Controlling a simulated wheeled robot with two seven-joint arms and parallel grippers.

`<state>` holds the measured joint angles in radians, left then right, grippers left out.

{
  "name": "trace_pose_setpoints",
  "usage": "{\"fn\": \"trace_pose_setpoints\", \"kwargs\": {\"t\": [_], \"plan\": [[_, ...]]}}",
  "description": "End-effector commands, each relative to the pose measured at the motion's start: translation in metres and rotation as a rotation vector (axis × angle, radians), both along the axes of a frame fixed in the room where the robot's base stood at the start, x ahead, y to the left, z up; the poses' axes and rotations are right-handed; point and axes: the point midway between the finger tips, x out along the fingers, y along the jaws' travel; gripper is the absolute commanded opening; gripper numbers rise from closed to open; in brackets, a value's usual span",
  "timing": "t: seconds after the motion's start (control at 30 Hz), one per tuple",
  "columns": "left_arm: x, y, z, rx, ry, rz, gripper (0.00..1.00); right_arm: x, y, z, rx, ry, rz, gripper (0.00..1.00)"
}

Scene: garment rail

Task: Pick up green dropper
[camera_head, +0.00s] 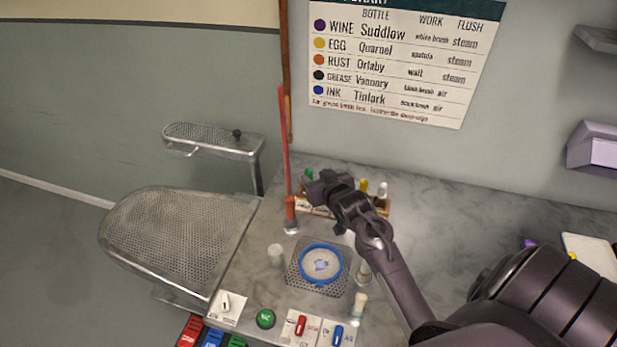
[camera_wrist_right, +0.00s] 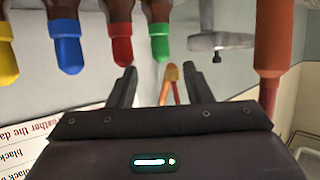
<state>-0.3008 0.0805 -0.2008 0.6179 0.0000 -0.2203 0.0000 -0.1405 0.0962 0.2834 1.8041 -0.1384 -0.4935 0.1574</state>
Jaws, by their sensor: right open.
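The green dropper (camera_head: 308,174) stands in a wooden rack (camera_head: 318,210) at the back of the worktop, at the rack's left end in the head view. In the right wrist view its green cap (camera_wrist_right: 159,38) lies past my fingertips, roughly in line with the space between them. My right gripper (camera_head: 325,186) is at the rack, beside the green dropper, and hides part of the rack. In the wrist view its two fingers (camera_wrist_right: 160,84) are apart with nothing held between them. My left gripper is not in view.
Red (camera_wrist_right: 121,50), blue (camera_wrist_right: 68,50) and yellow (camera_wrist_right: 6,55) droppers stand beside the green one. A tall orange-red rod (camera_head: 286,150) rises close left of the rack. A blue ring (camera_head: 305,262) lies in front. A perforated board (camera_head: 170,240) is at left.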

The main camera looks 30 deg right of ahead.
Motion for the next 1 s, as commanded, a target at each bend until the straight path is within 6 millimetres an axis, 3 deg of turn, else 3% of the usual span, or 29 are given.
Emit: {"fn": "trace_pose_setpoints", "kwargs": {"t": [0.03, 0.4, 0.7, 1.0], "plan": [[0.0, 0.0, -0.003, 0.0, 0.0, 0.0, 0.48, 0.002, -0.001, -0.009, 0.004, 0.009, -0.001, 0.46], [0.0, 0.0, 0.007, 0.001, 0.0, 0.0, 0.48, 0.026, -0.004, -0.024, 0.01, 0.026, -0.002, 0.46], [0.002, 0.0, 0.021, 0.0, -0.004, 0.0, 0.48, 0.061, -0.009, -0.033, 0.005, 0.013, -0.002, 0.46], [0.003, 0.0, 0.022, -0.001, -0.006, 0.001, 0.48, 0.07, -0.011, -0.036, 0.002, 0.01, -0.001, 0.46]]}}
